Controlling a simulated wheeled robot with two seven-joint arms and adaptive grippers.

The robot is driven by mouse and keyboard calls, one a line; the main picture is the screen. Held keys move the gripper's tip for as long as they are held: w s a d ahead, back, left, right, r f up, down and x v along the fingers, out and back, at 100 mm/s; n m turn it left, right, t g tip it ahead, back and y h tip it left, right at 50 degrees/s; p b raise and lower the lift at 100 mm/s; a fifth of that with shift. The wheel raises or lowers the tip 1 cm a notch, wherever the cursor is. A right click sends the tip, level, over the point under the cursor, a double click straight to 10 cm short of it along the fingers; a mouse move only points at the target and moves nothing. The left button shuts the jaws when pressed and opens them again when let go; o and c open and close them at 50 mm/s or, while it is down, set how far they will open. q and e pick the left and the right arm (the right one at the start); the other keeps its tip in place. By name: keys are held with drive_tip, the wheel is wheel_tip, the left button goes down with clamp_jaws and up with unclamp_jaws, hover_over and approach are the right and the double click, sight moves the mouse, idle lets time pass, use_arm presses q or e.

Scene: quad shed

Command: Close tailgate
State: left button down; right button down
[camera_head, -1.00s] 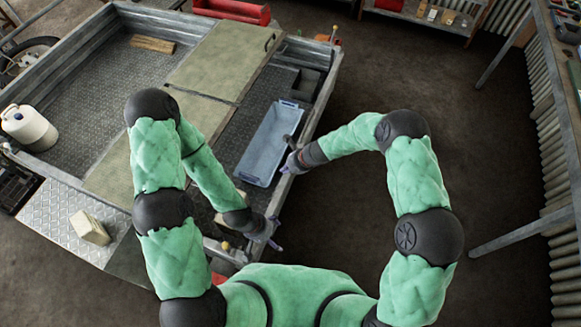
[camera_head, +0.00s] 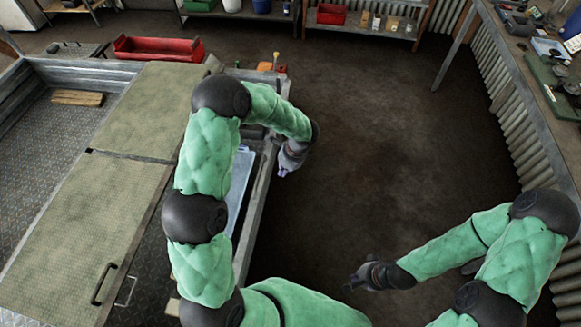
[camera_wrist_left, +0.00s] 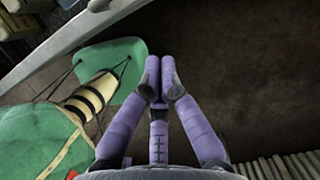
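The grey metal trailer (camera_head: 263,185) fills the left of the head view, with its near side wall running beside my left arm. No tailgate can be made out in the head view now. My left gripper (camera_head: 284,172) is just outside that side wall, over the dark floor. In the left wrist view its purple fingers (camera_wrist_left: 159,85) are together with nothing between them. My right gripper (camera_head: 354,284) is well to the right of the trailer, above open floor. Its fingers are too small to read.
Two greenish panels (camera_head: 95,235) cover part of the trailer bed, one with a black handle. A blue tray (camera_head: 238,185) is partly hidden by my left arm. A workbench (camera_head: 545,75) lines the right. The middle floor is clear.

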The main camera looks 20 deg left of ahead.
sight(259, 175)
use_arm(q)
drive_tip(key=w+b+x, duration=0.1)
drive_tip(key=b+x, duration=0.2)
drive_tip(key=x, duration=0.6)
drive_tip(key=shift+s+a+r, duration=0.2)
drive_tip(key=shift+a+r, duration=0.15)
drive_tip(key=shift+a, duration=0.25)
drive_tip(key=shift+s+a+r, duration=0.2)
drive_tip(key=shift+a+r, duration=0.1)
drive_tip(key=shift+a, duration=0.3)
drive_tip(key=shift+s+a+r, duration=0.2)
drive_tip(key=shift+a+r, duration=0.15)
drive_tip(key=shift+a, duration=0.3)
drive_tip(key=a, duration=0.3)
drive_tip(key=shift+s+a+r, duration=0.1)
drive_tip(key=shift+s+r, duration=0.15)
drive_tip(key=shift+s, duration=0.15)
drive_tip(key=shift+w, duration=0.1)
